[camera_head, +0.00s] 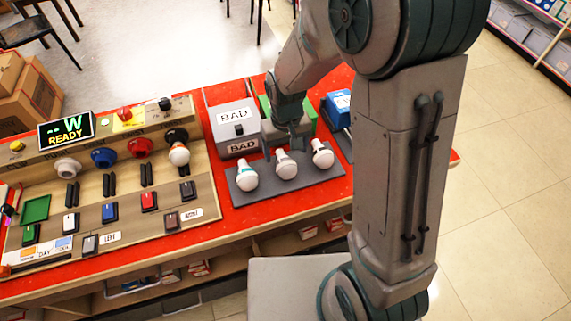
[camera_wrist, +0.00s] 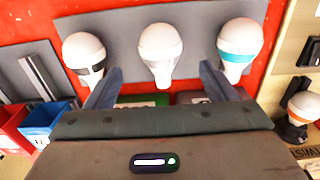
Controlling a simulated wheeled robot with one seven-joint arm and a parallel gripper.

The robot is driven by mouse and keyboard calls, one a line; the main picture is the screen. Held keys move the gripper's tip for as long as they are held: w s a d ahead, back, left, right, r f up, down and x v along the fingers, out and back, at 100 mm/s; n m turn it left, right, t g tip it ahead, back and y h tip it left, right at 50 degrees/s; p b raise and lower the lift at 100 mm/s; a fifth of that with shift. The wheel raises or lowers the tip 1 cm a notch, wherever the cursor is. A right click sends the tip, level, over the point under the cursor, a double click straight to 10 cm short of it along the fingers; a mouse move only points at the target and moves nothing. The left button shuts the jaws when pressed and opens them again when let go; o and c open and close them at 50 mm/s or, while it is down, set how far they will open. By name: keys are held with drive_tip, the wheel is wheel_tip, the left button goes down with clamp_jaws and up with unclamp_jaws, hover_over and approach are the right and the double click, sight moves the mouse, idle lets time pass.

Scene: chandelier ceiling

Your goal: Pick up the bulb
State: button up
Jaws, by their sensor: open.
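Three white bulbs lie in a row on a grey tray (camera_head: 240,198) on the red counter. The left one (camera_head: 246,176) has a teal band, the middle one (camera_head: 284,165) a grey-silver band and the right one (camera_head: 321,154) a black band. My gripper (camera_head: 285,143) is open just behind the middle bulb. In the wrist view my gripper (camera_wrist: 161,72) has its fingers spread on either side of the middle bulb's (camera_wrist: 160,44) narrow base. The black-banded bulb (camera_wrist: 83,46) and the teal-banded bulb (camera_wrist: 240,42) lie outside the fingers. Contact cannot be told.
A tester panel (camera_head: 130,180) with coloured sockets and switches stands at left; an orange-banded bulb (camera_head: 179,155) sits in its right socket. Its display (camera_head: 66,130) reads "READY". Behind the tray are a grey "BAD" bin (camera_head: 235,115), a green bin (camera_head: 267,106) and a blue bin (camera_head: 338,105).

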sight(286, 162)
drive_tip(key=shift+s+f+p, duration=0.15)
drive_tip(key=shift+f+p, duration=0.15)
drive_tip(key=shift+f, duration=0.9)
drive_tip(key=shift+s+f+p, duration=0.15)
drive_tip(key=shift+f+p, duration=0.15)
drive_tip(key=shift+f, duration=1.6)
drive_tip(key=c, duration=1.1)
